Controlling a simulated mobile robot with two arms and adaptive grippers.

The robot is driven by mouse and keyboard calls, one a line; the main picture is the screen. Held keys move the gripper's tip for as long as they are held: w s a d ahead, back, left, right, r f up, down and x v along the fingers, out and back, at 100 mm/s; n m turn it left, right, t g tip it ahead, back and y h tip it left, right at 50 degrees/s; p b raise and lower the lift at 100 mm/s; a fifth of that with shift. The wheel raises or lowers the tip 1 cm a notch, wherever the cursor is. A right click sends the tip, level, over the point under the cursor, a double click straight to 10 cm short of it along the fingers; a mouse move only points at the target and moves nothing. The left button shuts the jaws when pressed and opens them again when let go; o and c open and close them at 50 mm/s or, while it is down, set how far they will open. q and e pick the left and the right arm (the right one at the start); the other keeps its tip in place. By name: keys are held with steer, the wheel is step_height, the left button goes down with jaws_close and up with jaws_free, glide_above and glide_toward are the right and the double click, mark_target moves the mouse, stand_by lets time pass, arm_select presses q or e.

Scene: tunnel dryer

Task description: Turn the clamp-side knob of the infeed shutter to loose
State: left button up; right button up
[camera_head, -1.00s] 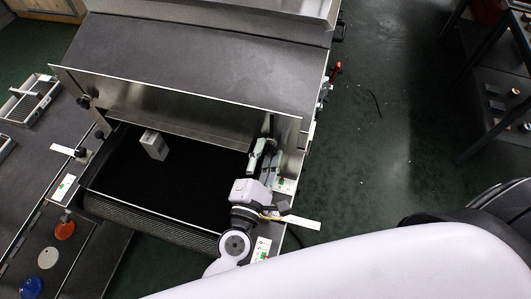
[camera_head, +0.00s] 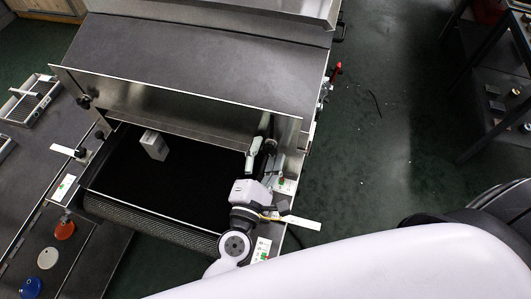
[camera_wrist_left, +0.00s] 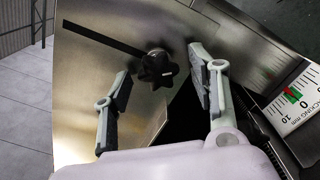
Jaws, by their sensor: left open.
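The infeed shutter is an upright bright metal plate (camera_head: 180,98) across the dryer mouth; it also shows in the left wrist view (camera_wrist_left: 90,75). A black star-shaped knob (camera_wrist_left: 157,69) sits on it at the end of a dark slot. My left gripper (camera_head: 264,157) is at the shutter's right end in the head view. In the left wrist view its fingers (camera_wrist_left: 160,76) are open, one on each side of the knob, with visible gaps. In the head view the gripper hides this knob. Another black knob (camera_head: 83,102) is at the shutter's left end. My right gripper is out of view.
A pale block (camera_head: 154,145) stands on the black belt (camera_head: 185,185) below the shutter. A scale plate (camera_wrist_left: 297,100) with green and red marks is right of the gripper. A red-handled part (camera_head: 337,69) juts from the dryer's right side. Dark shelving (camera_head: 490,75) stands far right.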

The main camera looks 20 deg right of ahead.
arm_select(q)
steer(key=v, duration=1.2)
stand_by(0.5)
